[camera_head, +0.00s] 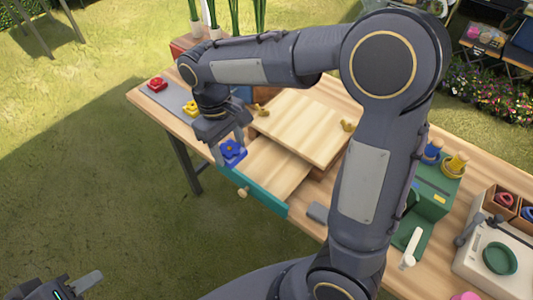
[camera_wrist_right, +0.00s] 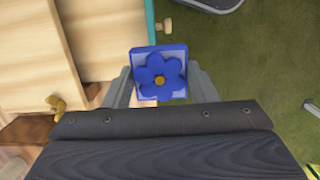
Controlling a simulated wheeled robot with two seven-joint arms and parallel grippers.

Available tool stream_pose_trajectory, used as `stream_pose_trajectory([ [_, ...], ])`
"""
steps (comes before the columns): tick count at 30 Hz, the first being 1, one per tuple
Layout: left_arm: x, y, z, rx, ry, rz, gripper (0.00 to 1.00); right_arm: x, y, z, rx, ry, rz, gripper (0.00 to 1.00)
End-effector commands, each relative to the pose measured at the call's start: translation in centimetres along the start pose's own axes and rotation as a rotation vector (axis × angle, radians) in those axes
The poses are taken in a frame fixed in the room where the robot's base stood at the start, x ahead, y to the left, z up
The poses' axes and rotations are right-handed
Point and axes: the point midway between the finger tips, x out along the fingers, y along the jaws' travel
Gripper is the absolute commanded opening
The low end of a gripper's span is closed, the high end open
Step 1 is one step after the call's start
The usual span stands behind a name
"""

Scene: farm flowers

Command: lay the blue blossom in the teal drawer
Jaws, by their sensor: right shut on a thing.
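The blue blossom (camera_head: 232,153), a blue flower on a square blue tile, is between the fingers of my right gripper (camera_head: 229,147), which is shut on it. It also shows face-on in the right wrist view (camera_wrist_right: 160,78). The teal drawer (camera_head: 262,196) is pulled out from under the wooden cabinet, with a bare wooden floor inside and a round knob in front. The blossom appears near the drawer's left front corner; its height above it is hard to tell. My left gripper (camera_head: 72,288) is at the bottom left, partly cut off, far from the drawer.
A red blossom (camera_head: 157,85) and a yellow one (camera_head: 190,108) lie on a grey mat at the table's left end. A green stand (camera_head: 432,190) with blue and yellow pieces and a white machine (camera_head: 492,260) stand to the right. Grass is in front of the drawer.

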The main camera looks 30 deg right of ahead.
Motion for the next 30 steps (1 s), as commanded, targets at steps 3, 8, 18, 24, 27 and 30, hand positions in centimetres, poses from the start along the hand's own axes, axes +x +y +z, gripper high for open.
stream_pose_trajectory([
  [3, -0.3, 0.1, -0.1, 0.0, 0.0, 0.0, 0.36, 1.5, 3.0, 1.1, 0.007, -0.003, -0.001, 0.3],
  [8, -0.4, 0.2, -0.2, 0.0, 0.0, 0.0, 0.36, 4.1, 6.2, 2.0, 0.004, -0.006, -0.002, 0.3],
  [18, -0.4, 0.2, -0.2, 0.0, 0.0, 0.0, 0.36, 8.0, 9.1, 2.5, 0.0, -0.002, 0.0, 0.3],
  [24, -0.3, 0.1, -0.1, 0.0, 0.0, 0.0, 0.36, 10.6, 9.8, 2.4, -0.001, -0.006, -0.001, 0.3],
  [27, -0.3, 0.1, -0.1, 0.0, 0.0, 0.0, 0.36, 11.7, 9.8, 2.2, 0.0, -0.003, 0.0, 0.3],
  [30, -0.3, 0.1, -0.1, 0.0, 0.0, 0.0, 0.36, 12.0, 9.8, 2.1, 0.0, -0.001, 0.0, 0.3],
])
